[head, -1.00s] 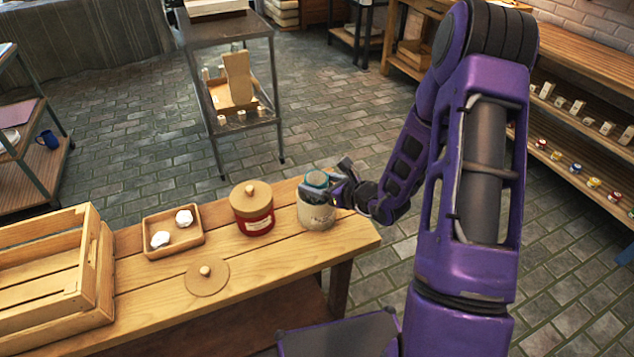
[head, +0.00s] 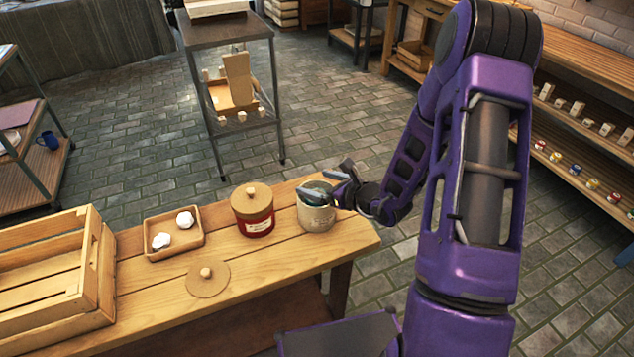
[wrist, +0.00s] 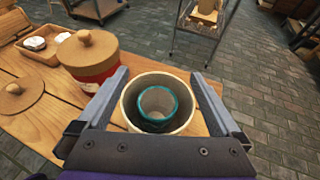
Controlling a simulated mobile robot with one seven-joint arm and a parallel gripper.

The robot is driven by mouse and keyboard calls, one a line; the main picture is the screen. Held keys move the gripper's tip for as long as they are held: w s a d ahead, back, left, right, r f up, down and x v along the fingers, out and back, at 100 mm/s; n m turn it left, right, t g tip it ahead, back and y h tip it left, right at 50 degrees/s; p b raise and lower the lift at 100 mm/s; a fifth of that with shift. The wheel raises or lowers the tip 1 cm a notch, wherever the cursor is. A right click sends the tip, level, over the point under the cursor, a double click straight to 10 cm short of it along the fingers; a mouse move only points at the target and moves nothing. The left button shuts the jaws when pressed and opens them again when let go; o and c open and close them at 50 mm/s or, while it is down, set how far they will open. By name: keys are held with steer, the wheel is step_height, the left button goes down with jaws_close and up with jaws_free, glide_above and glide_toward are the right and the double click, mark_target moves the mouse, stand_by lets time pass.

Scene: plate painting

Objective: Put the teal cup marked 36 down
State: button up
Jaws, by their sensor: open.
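The teal cup (wrist: 141,103) stands inside the open cream jar (wrist: 128,108), its teal rim below the jar's rim in the wrist view. In the head view the cream jar (head: 317,217) stands near the right end of the wooden table, and the cup inside it is mostly hidden. The number 36 cannot be read. My gripper (head: 322,193) is at the jar's mouth. In the wrist view its two fingers are spread apart, one on each side of the jar's rim, and nothing is held between them.
A red jar with a cork lid (head: 253,215) stands close left of the cream jar. A loose cork lid (head: 208,281), a small tray (head: 174,248) with white lumps and a wooden crate (head: 60,300) lie further left on the table (head: 270,278). A metal cart (head: 212,45) stands behind.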

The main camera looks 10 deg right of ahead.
steer(key=p+v, duration=0.1)
steer(key=v, duration=1)
steer(key=shift+s, duration=0.25)
steer(key=shift+d, duration=0.1)
